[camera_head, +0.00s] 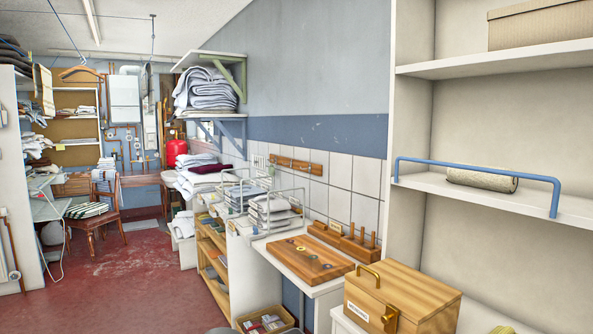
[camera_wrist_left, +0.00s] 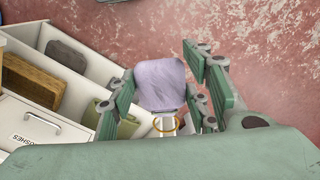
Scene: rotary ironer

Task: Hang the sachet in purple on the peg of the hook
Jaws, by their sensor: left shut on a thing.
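The purple sachet (camera_wrist_left: 160,84) shows in the left wrist view as a pale lilac pouch with a light strap and a gold ring (camera_wrist_left: 168,124) at its lower end. My left gripper (camera_wrist_left: 165,92), with green finger pads, is shut on the sachet, over a red floor beside an open drawer. In the head view a wooden rail with small pegs (camera_head: 296,165) is fixed to the tiled wall. I cannot tell whether it is the hook of the task. Neither gripper shows in the head view.
The white drawer (camera_wrist_left: 37,118) holds a brown block (camera_wrist_left: 30,80), a grey item (camera_wrist_left: 66,56) and green cloth. In the head view a wooden box (camera_head: 405,300), a board (camera_head: 303,258) and a peg block (camera_head: 345,241) stand at the right. Red floor is open at left.

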